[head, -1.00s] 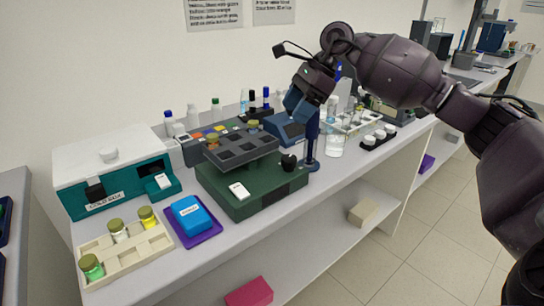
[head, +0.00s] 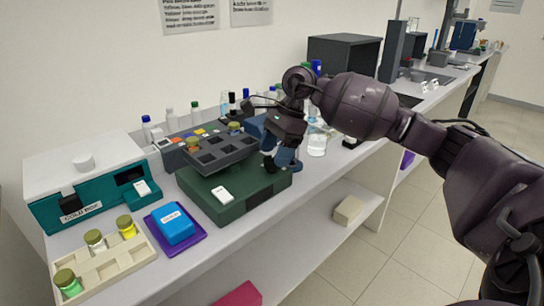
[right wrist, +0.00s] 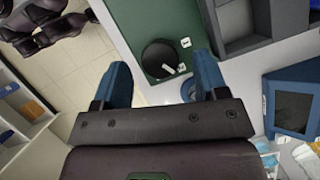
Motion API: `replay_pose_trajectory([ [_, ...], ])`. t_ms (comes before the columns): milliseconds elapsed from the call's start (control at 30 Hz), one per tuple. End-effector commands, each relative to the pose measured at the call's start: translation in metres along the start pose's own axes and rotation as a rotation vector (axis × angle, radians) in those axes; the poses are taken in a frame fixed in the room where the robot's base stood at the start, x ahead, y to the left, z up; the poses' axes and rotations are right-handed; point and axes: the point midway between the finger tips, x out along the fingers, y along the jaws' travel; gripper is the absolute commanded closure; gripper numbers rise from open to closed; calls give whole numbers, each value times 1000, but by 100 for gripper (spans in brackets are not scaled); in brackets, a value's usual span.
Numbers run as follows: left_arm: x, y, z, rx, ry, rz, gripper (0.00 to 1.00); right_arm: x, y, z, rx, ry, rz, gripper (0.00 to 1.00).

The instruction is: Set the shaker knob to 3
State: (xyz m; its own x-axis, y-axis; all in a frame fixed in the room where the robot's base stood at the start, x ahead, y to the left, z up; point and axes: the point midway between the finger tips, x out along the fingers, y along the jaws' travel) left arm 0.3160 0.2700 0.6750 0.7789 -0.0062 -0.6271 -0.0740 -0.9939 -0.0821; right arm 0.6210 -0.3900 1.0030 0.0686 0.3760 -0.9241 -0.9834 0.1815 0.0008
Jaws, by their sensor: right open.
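The shaker (head: 225,200) is a dark green box with a grey compartment tray (head: 215,150) on top, standing on the bench. Its round black knob (right wrist: 160,57) shows in the right wrist view on the green top, with small white marks on and beside it. My right gripper (right wrist: 162,72) is open, its blue fingers on either side of the knob and apart from it in that view. In the head view the right gripper (head: 277,158) is at the shaker's right end and largely hides the knob. I cannot read the knob's setting. My left gripper is not in view.
A teal and white cold box (head: 90,180), a beige vial rack (head: 105,262) and a blue block on a purple tray (head: 185,240) stand to the left. Bottles line the wall behind.

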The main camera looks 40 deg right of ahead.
Motion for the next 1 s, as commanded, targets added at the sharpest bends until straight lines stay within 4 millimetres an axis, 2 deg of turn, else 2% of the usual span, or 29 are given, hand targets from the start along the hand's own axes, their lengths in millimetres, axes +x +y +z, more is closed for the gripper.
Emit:
replay_pose_trajectory([
  [167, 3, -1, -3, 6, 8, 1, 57, 13, 0, 0, 0, -1, 0, 33],
  [500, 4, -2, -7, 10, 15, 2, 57, 15, 0, 0, 0, -1, -1, 33],
  [833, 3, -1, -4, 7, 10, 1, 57, 15, 0, 0, 1, 0, -1, 83],
  [1000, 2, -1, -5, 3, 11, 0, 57, 15, 0, 0, 9, 0, -4, 83],
])
